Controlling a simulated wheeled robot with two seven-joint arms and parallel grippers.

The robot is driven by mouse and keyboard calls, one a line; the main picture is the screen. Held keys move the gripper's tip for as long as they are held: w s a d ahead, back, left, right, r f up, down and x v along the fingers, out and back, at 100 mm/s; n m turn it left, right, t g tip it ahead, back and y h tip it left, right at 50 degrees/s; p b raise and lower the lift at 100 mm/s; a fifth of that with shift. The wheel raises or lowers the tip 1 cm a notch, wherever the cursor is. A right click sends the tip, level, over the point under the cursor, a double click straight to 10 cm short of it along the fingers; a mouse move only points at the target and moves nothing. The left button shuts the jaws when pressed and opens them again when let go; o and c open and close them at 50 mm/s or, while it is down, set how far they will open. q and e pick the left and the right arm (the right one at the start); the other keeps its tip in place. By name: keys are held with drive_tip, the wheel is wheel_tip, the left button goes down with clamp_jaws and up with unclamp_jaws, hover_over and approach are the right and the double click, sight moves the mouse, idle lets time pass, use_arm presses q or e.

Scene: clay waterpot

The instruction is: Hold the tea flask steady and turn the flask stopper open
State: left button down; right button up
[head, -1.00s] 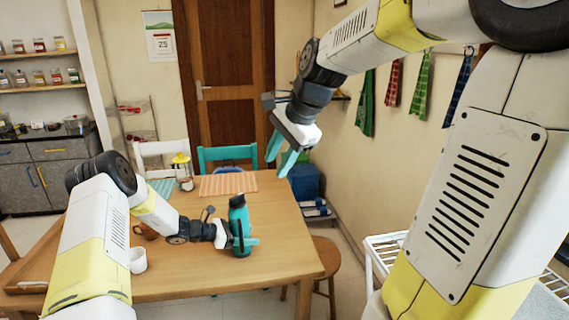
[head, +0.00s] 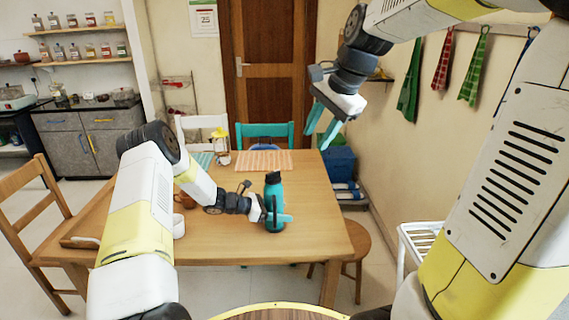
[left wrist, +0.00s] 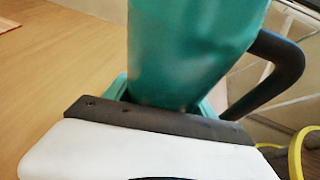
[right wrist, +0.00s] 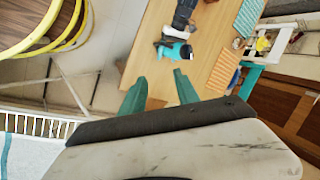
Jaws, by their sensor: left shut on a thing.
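The tea flask (head: 274,190) is teal and stands upright at the right part of the wooden table, with its dark flask stopper (head: 273,177) on top. My left gripper (head: 275,216) is shut around the flask's body from the left. In the left wrist view the teal flask body (left wrist: 190,50) fills the middle, with a dark handle at its right; its stopper is out of frame there. My right gripper (head: 323,128) is open and empty, raised high above the far right side of the table. The right wrist view shows its two teal fingers (right wrist: 160,95) apart, with the flask (right wrist: 176,50) beyond.
The wooden table (head: 230,245) is clear around the flask. A white cup (head: 178,227) and a brown cup stand left, partly behind my left arm. An orange placemat (head: 264,161) lies at the back. A stool (head: 355,245) and white rack (head: 415,245) stand right.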

drive_tip(key=w+a+f+g+h, duration=0.1)
drive_tip(key=w+a+f, duration=0.1)
drive_tip(key=w, duration=0.4)
drive_tip(key=w+a+f+g, duration=0.1)
drive_tip(key=w+a, duration=0.2)
drive_tip(key=w, duration=0.3)
drive_tip(key=g+h, duration=0.2)
approach(273, 172)
wheel_tip(273, 172, down, 9)
drive_tip(key=shift+s+a+f, duration=0.1)
drive_tip(key=shift+s+a, duration=0.05)
clamp_jaws()
